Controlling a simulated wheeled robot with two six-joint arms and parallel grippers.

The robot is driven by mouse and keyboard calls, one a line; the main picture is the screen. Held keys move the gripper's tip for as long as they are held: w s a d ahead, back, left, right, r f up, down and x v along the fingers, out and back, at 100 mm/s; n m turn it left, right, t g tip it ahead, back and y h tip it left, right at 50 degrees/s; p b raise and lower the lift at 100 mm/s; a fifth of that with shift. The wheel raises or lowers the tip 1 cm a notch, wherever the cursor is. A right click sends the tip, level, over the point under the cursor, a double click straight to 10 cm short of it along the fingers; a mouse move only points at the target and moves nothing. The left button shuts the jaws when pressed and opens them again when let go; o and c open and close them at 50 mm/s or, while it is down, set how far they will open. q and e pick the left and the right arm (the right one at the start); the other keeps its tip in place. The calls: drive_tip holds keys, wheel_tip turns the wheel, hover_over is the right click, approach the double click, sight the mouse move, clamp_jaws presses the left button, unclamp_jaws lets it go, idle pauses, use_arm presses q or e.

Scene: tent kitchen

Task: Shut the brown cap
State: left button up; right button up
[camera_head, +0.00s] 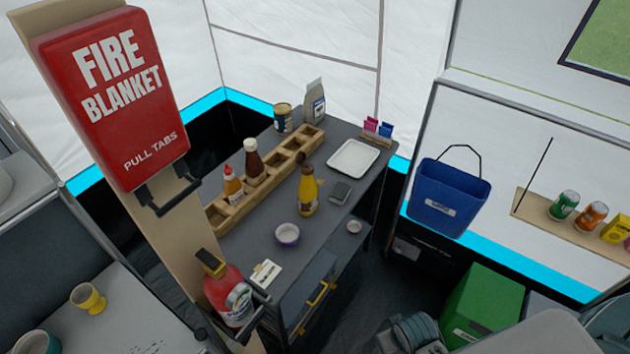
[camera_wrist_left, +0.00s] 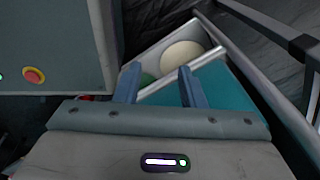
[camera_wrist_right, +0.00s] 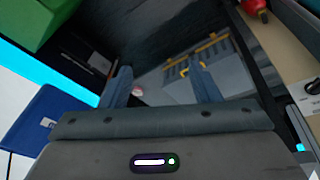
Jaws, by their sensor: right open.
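A yellow bottle (camera_head: 308,194) stands upright on the dark counter (camera_head: 262,232). A dark brown cap (camera_head: 305,164) is at its top; the cap looks tilted to one side, but it is too small to tell how it is hinged. My left gripper (camera_wrist_left: 158,70) shows in the left wrist view, open and empty, far from the bottle. My right gripper (camera_wrist_right: 161,68) shows in the right wrist view, open and empty, above the floor with the drawer unit beyond. Neither gripper touches the bottle, and neither wrist view clearly shows the cap.
A wooden rack (camera_head: 230,214) holds a red-tipped sauce bottle (camera_head: 233,187) and a brown sauce bottle (camera_head: 253,163) left of the yellow bottle. A fire-blanket post stands at left.

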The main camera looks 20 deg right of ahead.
wheel_tip(320, 180, up, 14)
drive_tip(key=p, duration=0.3)
drive_tip(key=n+g+y+p, duration=0.1)
drive_tip(key=n+g+p, duration=0.15)
drive_tip(key=n, duration=0.35)
approach(300, 152)
drive_tip(key=shift+g, duration=0.25)
drive_tip(key=f+p, duration=0.1)
drive_tip(key=f, duration=0.3)
drive_tip(key=f+p, duration=0.2)
drive_tip(key=f, duration=0.3)
drive_tip(key=shift+w, duration=0.2)
drive_tip(key=shift+f, duration=0.6)
